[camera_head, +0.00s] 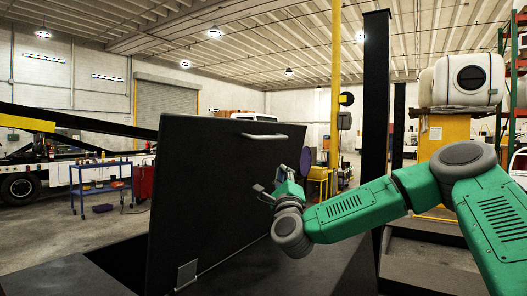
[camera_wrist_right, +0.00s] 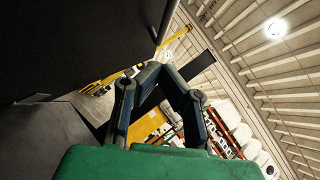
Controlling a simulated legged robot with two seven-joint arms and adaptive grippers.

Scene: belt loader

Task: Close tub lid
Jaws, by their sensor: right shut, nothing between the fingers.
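The tub lid (camera_head: 215,190) is a large black panel standing upright, open, in the middle of the head view. A light bar handle (camera_head: 262,137) is near its top edge and a pale hinge plate (camera_head: 187,273) is at its bottom. The dark tub top (camera_head: 50,277) lies below it, with a black opening partly hidden behind the lid. My right gripper (camera_head: 279,190) is shut and empty, close to the lid's right side and below the handle; contact cannot be told. The right wrist view shows its fingers (camera_wrist_right: 152,72) closed beside the dark lid (camera_wrist_right: 60,45). My left gripper is out of view.
A dark post (camera_head: 375,100) and a yellow pole (camera_head: 336,80) stand behind my right arm. A yellow cabinet with a white tank (camera_head: 468,80) is at right. A blue cart (camera_head: 100,185) and a belt loader vehicle stand at left. Open floor lies between.

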